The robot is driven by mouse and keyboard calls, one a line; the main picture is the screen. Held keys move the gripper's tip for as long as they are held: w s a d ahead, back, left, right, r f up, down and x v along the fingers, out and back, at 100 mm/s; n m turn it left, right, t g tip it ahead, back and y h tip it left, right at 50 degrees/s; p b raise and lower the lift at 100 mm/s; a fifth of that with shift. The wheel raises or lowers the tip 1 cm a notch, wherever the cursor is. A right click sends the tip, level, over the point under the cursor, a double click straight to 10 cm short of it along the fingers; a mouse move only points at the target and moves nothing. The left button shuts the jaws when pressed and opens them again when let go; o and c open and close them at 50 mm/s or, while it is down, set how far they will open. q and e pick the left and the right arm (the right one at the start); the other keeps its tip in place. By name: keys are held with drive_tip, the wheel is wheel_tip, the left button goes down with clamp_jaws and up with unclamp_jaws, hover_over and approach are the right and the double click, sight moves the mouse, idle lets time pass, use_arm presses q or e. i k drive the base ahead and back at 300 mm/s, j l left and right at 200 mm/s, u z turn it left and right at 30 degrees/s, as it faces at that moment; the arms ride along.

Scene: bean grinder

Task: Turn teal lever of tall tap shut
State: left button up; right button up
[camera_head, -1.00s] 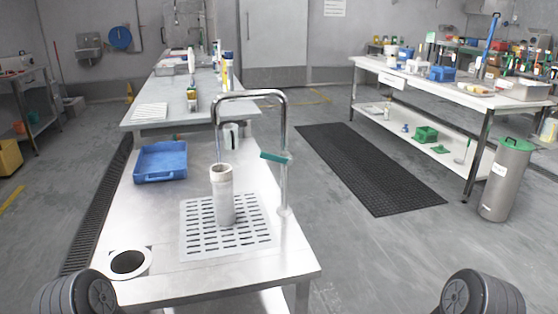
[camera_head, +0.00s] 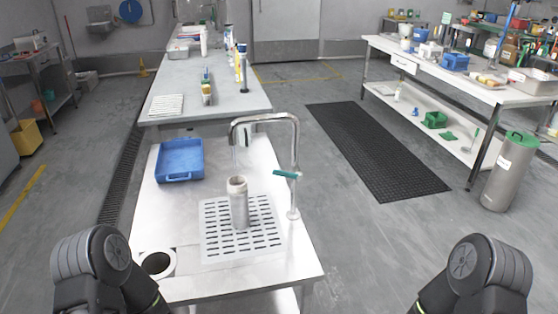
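The tall tap (camera_head: 296,160) is a chrome post with a squared arch at the near table's right side. Its teal lever (camera_head: 288,174) sticks out to the left, roughly level, partway up the post. The spout end hangs above a grey cylindrical container (camera_head: 239,205), which stands upright on a slotted drain plate (camera_head: 215,240). A faint line runs below the spout; I cannot tell surely if it is water. Both grippers are outside the view. Only dark links of my arms show at the bottom left and bottom right, apart from the tap.
A blue tray (camera_head: 180,160) lies on the near table's left side. A round hole (camera_head: 158,263) is at its front left corner. A longer table (camera_head: 185,75) with bottles stands behind. A metal bin with green lid (camera_head: 508,175) and side bench stand right.

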sight(298, 176)
drive_tip(key=j+z, duration=0.1)
drive_tip(key=z, duration=0.55)
drive_tip(key=k+j+z, duration=0.1)
drive_tip(key=j+z, duration=0.25)
drive_tip(key=k+j+z, duration=0.3)
drive_tip(key=j, duration=0.15)
drive_tip(key=k+j+z, duration=0.1)
drive_tip(key=j+z, duration=0.25)
drive_tip(key=k+j, duration=0.35)
drive_tip(key=j, duration=0.15)
drive_tip(key=k+j+z, duration=0.1)
drive_tip(key=k+j, duration=0.25)
drive_tip(key=j, duration=0.1)
